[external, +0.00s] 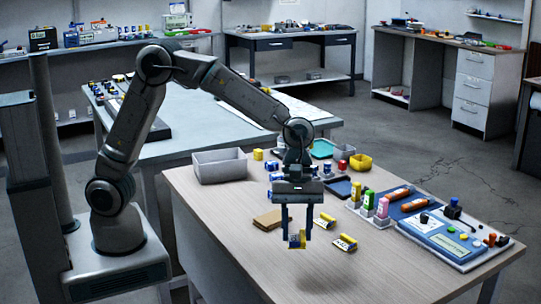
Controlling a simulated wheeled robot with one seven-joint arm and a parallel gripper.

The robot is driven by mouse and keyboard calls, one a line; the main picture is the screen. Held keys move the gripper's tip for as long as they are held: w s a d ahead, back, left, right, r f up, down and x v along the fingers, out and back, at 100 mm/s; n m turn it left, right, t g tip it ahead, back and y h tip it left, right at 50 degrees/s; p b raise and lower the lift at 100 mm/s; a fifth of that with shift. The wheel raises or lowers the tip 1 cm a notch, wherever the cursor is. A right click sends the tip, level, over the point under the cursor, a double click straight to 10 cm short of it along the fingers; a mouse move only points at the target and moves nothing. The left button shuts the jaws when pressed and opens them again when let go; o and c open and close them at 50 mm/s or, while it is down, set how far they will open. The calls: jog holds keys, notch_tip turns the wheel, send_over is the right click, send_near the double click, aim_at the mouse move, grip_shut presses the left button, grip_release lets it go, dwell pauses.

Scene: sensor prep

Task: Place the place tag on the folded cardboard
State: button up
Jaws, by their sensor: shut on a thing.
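My gripper (297,238) points down over the front of the wooden table (215,195). It is shut on a small yellow and dark thing, which looks like the place tag (296,243); its face is too small to read. The folded cardboard (268,218) is a flat brown piece on the table, just left of my gripper and a little farther back. The held tag is apart from the cardboard. Its exact height above the table is hard to tell.
A grey open bin (219,166) stands at the back left. Bottles, a blue mat with orange tools (397,193) and a device panel (447,240) fill the right. The table's front left is clear.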

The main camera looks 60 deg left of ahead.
jog(key=w+a+r+m+g+y+p, duration=0.1)
jog(key=a+m+p, duration=0.2)
jog(key=a+m, duration=0.3)
jog(key=m+g+y+p, duration=0.1)
jog(key=m+y+p, duration=0.2)
jog(key=m, duration=0.3)
send_over(271, 218)
jog(key=w, duration=0.2)
jog(key=f, duration=0.5)
jog(key=shift+s, duration=0.25)
jog(key=shift+a+f, duration=0.1)
jog(key=shift+f, duration=1.95)
jog(key=o, duration=0.5)
jog(key=shift+f, duration=0.15)
jog(key=o, duration=0.5)
jog(key=shift+c, duration=0.2)
